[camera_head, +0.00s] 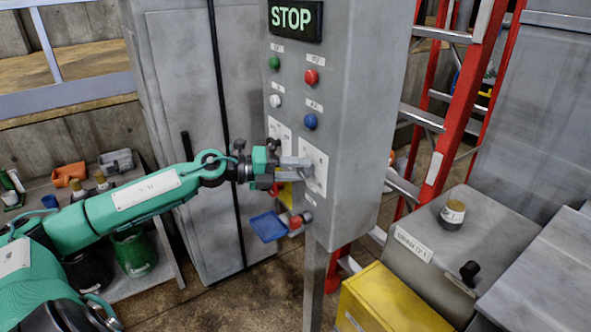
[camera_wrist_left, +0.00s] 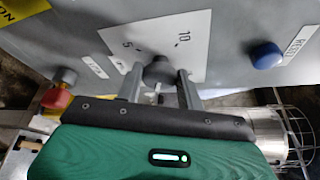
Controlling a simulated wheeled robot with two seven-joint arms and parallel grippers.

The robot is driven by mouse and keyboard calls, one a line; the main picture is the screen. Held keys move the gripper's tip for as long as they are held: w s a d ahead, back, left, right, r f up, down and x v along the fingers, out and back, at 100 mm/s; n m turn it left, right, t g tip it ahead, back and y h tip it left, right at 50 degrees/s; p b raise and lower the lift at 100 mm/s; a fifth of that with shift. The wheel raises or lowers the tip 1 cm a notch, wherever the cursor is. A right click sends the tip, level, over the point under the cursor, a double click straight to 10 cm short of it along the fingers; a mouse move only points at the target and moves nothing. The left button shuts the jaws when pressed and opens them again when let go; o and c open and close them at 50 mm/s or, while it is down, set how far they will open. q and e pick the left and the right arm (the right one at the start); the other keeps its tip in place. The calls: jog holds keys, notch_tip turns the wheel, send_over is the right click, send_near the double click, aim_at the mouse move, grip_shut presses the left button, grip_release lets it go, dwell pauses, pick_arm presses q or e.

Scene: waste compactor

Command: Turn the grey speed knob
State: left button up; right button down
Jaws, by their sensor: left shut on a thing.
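The grey speed knob (camera_wrist_left: 159,70) sits on a white dial plate (camera_wrist_left: 190,38) marked 5 and 10, which also shows on the control panel in the head view (camera_head: 317,160). My left gripper (camera_wrist_left: 160,84) is at the panel with its two fingers on either side of the knob, shut on it. In the head view my left gripper (camera_head: 303,168) covers most of the knob. My right gripper is in neither view.
The grey control box (camera_head: 345,110) carries a lit STOP sign (camera_head: 295,18) and green, red, white and blue buttons. A red button (camera_head: 296,222) and a blue plate (camera_head: 268,227) are below the gripper. A red ladder (camera_head: 455,100) and yellow box (camera_head: 392,305) stand right.

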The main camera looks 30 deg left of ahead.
pick_arm(q)
jog(key=o, duration=1)
jog(key=shift+f, duration=0.1)
jog(key=shift+s+a+b, duration=0.35)
jog(key=shift+a, duration=0.05)
jog(key=shift+b+v, duration=0.6)
jog(key=shift+v, duration=0.2)
jog(key=b+v, duration=0.2)
jog(key=v, duration=0.9)
jog(key=shift+s, duration=0.1)
